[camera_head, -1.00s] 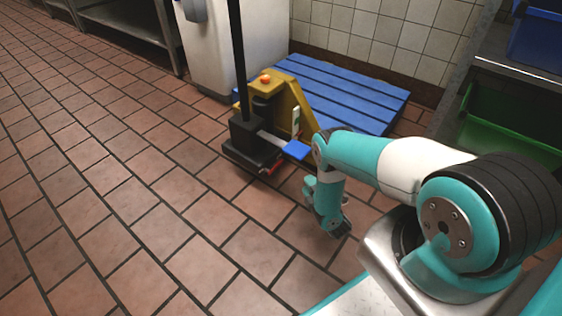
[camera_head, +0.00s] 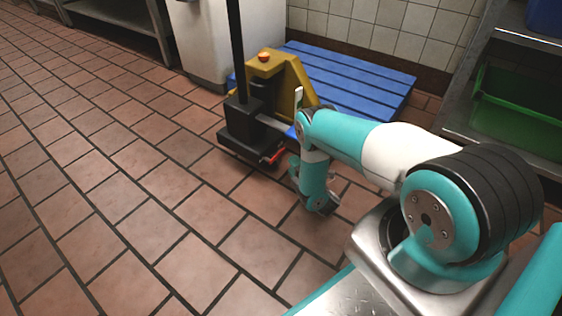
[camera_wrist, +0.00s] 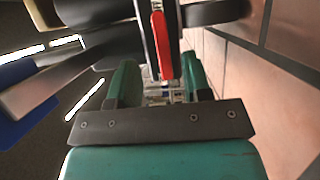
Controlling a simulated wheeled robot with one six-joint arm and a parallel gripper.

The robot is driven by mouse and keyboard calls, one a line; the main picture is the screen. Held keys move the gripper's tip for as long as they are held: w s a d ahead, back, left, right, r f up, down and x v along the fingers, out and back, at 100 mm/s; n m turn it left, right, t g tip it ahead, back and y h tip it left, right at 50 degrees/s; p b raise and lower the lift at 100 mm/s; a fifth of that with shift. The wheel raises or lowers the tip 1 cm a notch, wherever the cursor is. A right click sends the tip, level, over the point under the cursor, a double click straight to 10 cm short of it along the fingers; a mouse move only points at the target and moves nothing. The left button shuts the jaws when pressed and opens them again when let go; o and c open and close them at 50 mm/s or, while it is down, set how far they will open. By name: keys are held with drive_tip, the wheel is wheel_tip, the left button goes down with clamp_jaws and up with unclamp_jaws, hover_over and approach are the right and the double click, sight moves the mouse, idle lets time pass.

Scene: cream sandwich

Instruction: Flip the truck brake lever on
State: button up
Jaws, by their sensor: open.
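The truck is a yellow pallet jack (camera_head: 284,76) with a black base and upright pole, at the upper middle of the head view. Its red brake lever (camera_head: 276,155) sticks out low at the base. In the wrist view the red lever (camera_wrist: 162,48) appears just ahead of the fingers, in line with the gap between them. My gripper (camera_wrist: 158,84) is open, with two teal fingers, and the lever looks not gripped. In the head view my gripper (camera_head: 296,172) is low, just right of the lever, partly hidden by my wrist. Contact cannot be told.
A blue slatted pallet (camera_head: 350,82) lies behind the truck by the tiled wall. A metal shelf with a green crate (camera_head: 515,112) stands at the right. A white cabinet (camera_head: 210,40) stands behind the truck. The tiled floor (camera_head: 130,220) at the left is clear.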

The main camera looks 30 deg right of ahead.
sight(282, 152)
drive_tip(key=w+b, duration=0.7)
drive_tip(key=shift+w+b, duration=0.25)
drive_tip(key=shift+b, duration=0.1)
drive_tip(key=shift+d, duration=0.1)
